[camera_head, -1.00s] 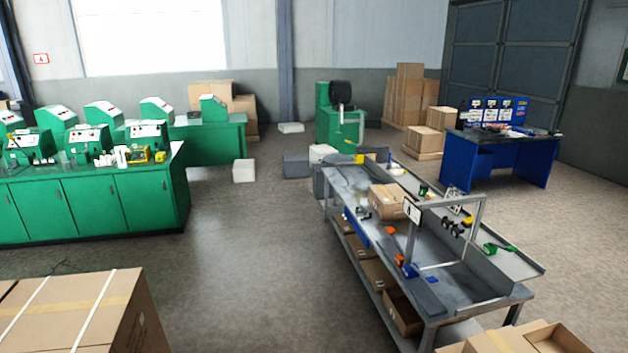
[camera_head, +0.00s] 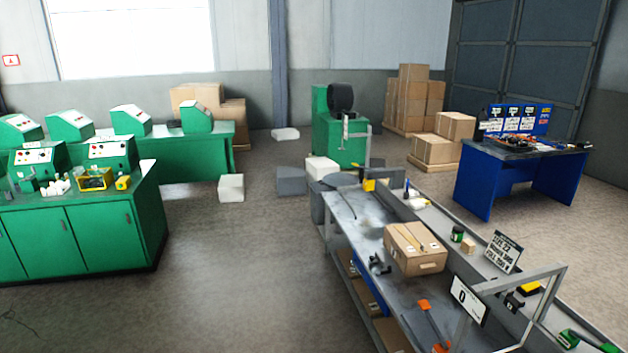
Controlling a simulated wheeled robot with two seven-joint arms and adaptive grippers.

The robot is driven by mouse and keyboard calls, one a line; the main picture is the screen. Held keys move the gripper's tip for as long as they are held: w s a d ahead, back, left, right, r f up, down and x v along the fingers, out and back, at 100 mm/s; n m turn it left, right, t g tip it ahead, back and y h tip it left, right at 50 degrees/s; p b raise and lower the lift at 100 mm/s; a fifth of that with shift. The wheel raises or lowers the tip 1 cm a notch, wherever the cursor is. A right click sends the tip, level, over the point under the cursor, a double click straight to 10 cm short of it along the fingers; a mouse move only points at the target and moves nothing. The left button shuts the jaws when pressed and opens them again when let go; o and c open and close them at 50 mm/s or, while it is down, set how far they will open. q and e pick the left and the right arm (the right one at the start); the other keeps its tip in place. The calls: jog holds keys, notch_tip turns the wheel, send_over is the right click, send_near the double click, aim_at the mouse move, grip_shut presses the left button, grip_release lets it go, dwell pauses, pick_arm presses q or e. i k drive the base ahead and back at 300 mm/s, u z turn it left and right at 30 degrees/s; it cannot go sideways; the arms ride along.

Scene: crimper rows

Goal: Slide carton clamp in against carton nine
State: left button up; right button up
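A closed brown carton (camera_head: 415,248) sits on the grey workbench (camera_head: 352,212) right of centre; I cannot read a number on it. A small dark tool (camera_head: 379,264) lies on the bench just left of the carton, apart from it; I cannot tell whether it is the carton clamp. Neither of my grippers shows in the head view.
An orange-headed tool (camera_head: 425,306) lies on the near bench top. Green cabinets (camera_head: 90,235) stand at left, a blue desk (camera_head: 480,180) at right, and stacked cartons (camera_head: 413,100) at the back. The floor (camera_head: 250,270) left of the bench is clear.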

aim_at(377, 258)
jog(key=u, duration=0.2)
jog(key=i, duration=1.45)
jog(key=z, duration=0.85)
jog(key=i, duration=0.95)
jog(key=z, duration=0.75)
